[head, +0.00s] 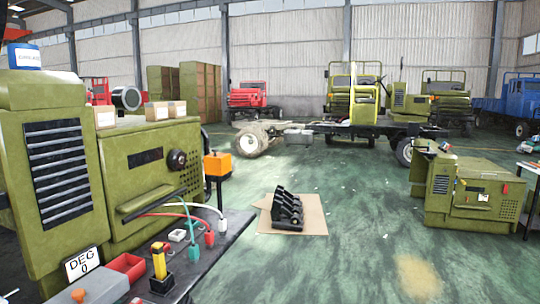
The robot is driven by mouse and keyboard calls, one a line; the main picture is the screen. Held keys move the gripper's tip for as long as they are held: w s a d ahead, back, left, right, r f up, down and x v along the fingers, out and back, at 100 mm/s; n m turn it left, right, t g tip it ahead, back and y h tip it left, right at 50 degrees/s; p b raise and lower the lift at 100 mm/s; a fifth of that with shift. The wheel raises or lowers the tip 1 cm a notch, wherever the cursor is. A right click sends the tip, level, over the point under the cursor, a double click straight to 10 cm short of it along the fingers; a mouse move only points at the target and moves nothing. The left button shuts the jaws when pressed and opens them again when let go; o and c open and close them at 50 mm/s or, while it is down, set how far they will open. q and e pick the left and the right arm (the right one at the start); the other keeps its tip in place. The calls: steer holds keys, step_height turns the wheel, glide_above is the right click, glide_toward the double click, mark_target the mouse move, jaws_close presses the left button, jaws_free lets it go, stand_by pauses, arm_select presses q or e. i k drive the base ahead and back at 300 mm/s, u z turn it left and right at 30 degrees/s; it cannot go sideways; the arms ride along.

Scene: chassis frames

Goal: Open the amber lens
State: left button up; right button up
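No part that I can clearly identify as an amber lens shows in the head view. An orange box (217,164) with a small dark knob on top stands on a dark post beside the big green machine (150,180). A small orange cap (78,295) sits on a grey box at the bottom left. A yellow upright handle (158,261) with a red part stands in a black base on the dark bench. I cannot tell whether any of these is the lens. Neither of my grippers is in view.
The dark bench (232,222) holds a red tray (126,267), cables with coloured plugs and a "DEG 0" sign (82,264). A black rack (287,210) lies on cardboard on the floor. A green cabinet (470,195) stands right. Open green floor lies between; trucks stand behind.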

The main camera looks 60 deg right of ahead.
mark_target(216, 163)
steer(key=z, duration=1.8)
steer(key=k, duration=0.5)
steer(key=z, duration=0.55)
steer(key=i, duration=1.55)
steer(key=u, duration=0.85)
